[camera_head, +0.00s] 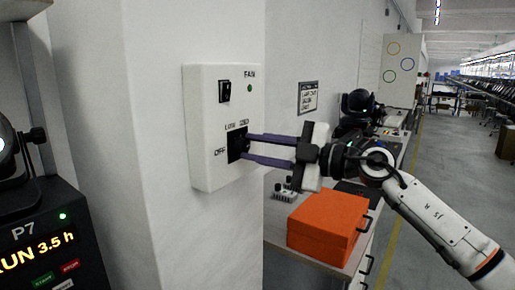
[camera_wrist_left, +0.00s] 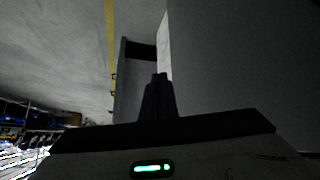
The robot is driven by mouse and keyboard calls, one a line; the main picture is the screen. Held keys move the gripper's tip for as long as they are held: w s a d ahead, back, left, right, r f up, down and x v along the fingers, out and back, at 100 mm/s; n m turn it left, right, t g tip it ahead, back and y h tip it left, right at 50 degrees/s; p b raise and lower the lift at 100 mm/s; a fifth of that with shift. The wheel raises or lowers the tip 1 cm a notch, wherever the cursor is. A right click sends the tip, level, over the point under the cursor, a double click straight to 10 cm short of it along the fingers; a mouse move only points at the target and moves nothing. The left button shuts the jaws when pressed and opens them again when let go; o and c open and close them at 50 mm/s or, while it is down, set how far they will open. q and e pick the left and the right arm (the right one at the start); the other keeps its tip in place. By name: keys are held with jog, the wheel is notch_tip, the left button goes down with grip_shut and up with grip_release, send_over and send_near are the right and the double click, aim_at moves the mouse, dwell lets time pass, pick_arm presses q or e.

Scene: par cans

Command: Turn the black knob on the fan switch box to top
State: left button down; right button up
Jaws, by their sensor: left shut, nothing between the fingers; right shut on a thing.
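The white fan switch box (camera_head: 207,125) is fixed to the wall and carries the label FAN. Its black knob (camera_head: 236,145) is low on the front face, near the labels OFF and LOW; a further label to the right is hard to read. My right gripper (camera_head: 247,147) comes from the right, with its long purple fingers shut on the knob. The fingers partly cover the knob, so I cannot tell which way it points. My left gripper (camera_wrist_left: 158,95) shows in the left wrist view, dark, shut and empty, away from the box.
A black rocker switch (camera_head: 224,91) and a small green light (camera_head: 250,88) are above the knob. An orange box (camera_head: 327,225) stands on the bench below my right gripper. A small sign (camera_head: 308,97) hangs on the wall. A black P7 panel (camera_head: 42,235) is at the left.

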jog(key=shift+m, duration=0.4)
jog(key=o, duration=1)
jog(key=shift+o, duration=0.2)
jog(key=b+v, duration=0.2)
jog(key=v, duration=0.8)
jog(key=shift+d, duration=0.15)
